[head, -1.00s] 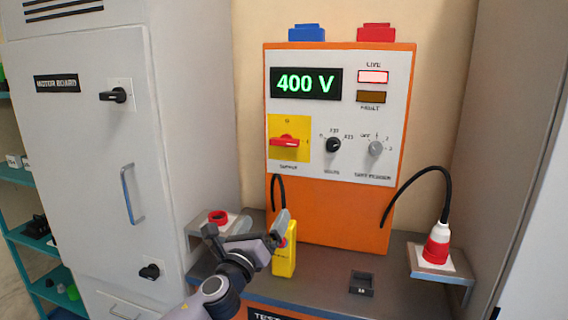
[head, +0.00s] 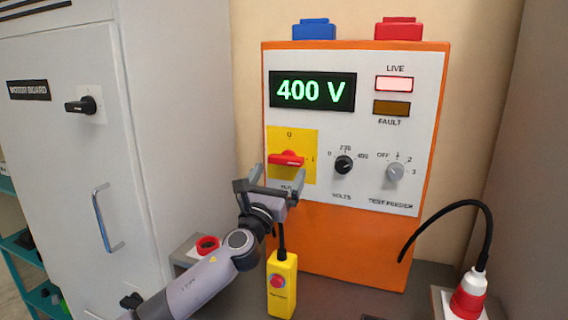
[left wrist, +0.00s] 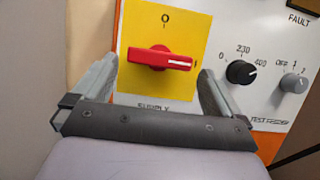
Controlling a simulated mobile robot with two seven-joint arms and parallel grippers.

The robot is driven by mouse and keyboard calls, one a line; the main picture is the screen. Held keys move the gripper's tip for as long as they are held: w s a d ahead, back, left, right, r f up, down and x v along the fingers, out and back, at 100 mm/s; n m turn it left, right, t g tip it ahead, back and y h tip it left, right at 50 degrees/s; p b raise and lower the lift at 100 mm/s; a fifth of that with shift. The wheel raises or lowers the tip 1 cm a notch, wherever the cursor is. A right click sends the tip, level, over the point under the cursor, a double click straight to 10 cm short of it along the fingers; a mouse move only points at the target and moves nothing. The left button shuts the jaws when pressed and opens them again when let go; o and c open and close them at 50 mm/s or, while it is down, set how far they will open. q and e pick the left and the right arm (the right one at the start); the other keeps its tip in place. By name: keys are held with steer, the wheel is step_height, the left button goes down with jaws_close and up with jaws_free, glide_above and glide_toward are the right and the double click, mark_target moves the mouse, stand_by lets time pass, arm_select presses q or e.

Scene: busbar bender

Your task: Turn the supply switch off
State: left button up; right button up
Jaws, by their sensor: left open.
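The supply switch (head: 287,159) is a red rotary handle on a yellow plate (head: 304,140) on the orange test panel. Its handle lies horizontal, with its white mark toward the 1 at right. The display (head: 312,91) reads 400 V. My left gripper (head: 275,172) is open and empty just below and in front of the switch. In the left wrist view the red handle (left wrist: 156,58) sits ahead, between and above the open fingers (left wrist: 158,78); I see no contact. My right gripper is not in view.
The volts knob (head: 343,165) and test feeder knob (head: 395,172) sit right of the switch. The LIVE lamp (head: 394,84) is lit. A grey cabinet (head: 150,110) stands at left.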

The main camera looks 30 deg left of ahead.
mark_target(284, 164)
arm_select(q)
steer(key=shift+x, duration=2)
steer(key=shift+f, duration=0.1)
steer(key=c, duration=0.8)
steer(key=shift+o, duration=0.2)
